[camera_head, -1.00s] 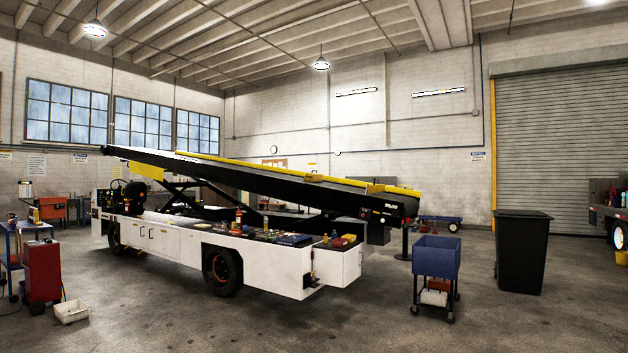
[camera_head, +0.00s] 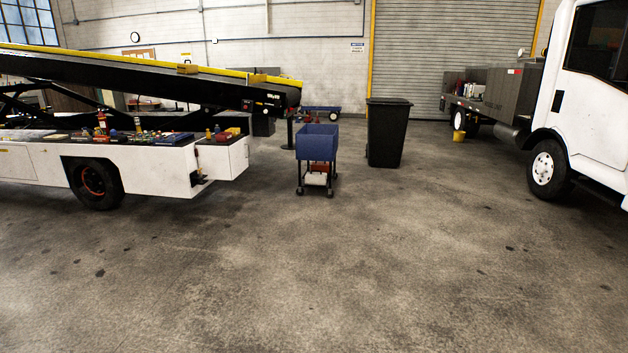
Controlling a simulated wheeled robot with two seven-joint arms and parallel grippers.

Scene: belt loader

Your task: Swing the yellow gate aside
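The belt loader (camera_head: 150,160) stands at the left, its dark conveyor (camera_head: 190,84) sloping down toward the right. A yellow rail (camera_head: 120,61) runs along the conveyor's far side. A short yellow piece (camera_head: 258,78) stands at the lower right end of the belt; it may be the gate, but at this distance I cannot tell whether it is, or how it stands. Neither of my grippers shows in the view.
A blue cart (camera_head: 317,143) stands just right of the loader's low end, with a black bin (camera_head: 388,133) beyond it. A white truck (camera_head: 590,100) is at the right. The concrete floor (camera_head: 350,270) in front is clear.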

